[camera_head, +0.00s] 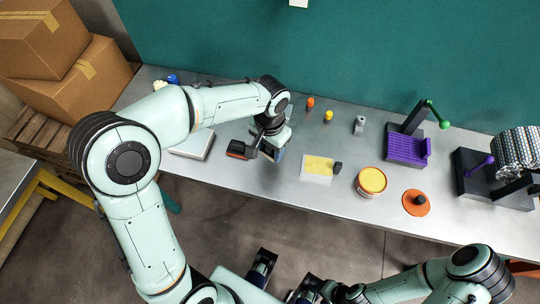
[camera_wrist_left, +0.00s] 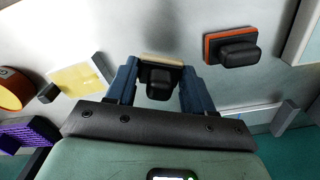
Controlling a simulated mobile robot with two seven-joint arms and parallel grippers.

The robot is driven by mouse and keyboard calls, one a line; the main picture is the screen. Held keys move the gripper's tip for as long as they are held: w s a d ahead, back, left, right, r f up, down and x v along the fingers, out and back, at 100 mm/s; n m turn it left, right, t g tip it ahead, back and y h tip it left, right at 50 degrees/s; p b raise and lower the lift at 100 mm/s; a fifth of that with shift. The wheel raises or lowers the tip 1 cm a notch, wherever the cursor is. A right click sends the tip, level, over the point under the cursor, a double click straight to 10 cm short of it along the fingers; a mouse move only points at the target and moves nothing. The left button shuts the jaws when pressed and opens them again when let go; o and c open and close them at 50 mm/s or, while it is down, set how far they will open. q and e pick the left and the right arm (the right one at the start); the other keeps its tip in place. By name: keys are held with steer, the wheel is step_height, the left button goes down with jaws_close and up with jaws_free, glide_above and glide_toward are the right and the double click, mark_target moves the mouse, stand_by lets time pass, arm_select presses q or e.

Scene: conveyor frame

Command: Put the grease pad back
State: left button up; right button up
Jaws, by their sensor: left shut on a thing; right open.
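A pad with a cream base and black block handle (camera_wrist_left: 160,80) is between the fingers of my left gripper (camera_wrist_left: 158,85). The gripper is shut on the handle. In the head view my left gripper (camera_head: 273,150) is low over the grey bench, and the pad is mostly hidden by it. I cannot tell whether the pad touches the bench. A second pad, orange-edged with a black handle (camera_head: 237,149), lies just left of the gripper; it also shows in the wrist view (camera_wrist_left: 238,48). My right gripper (camera_head: 285,275) is open and empty in front of the bench.
Right of my left gripper are a yellow-marked sheet (camera_head: 317,167) with a small dark block, a yellow-topped tub (camera_head: 371,181) and an orange disc (camera_head: 416,203). A purple fixture (camera_head: 407,148) stands behind them. A pale flat box (camera_head: 192,144) lies left.

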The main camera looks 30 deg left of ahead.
mark_target(270, 162)
arm_select(q)
steer(key=shift+f+b, duration=0.3)
steer(key=shift+f, duration=1.9)
steer(key=shift+f, duration=0.25)
steer(key=o, duration=1)
steer(key=shift+r, duration=0.15)
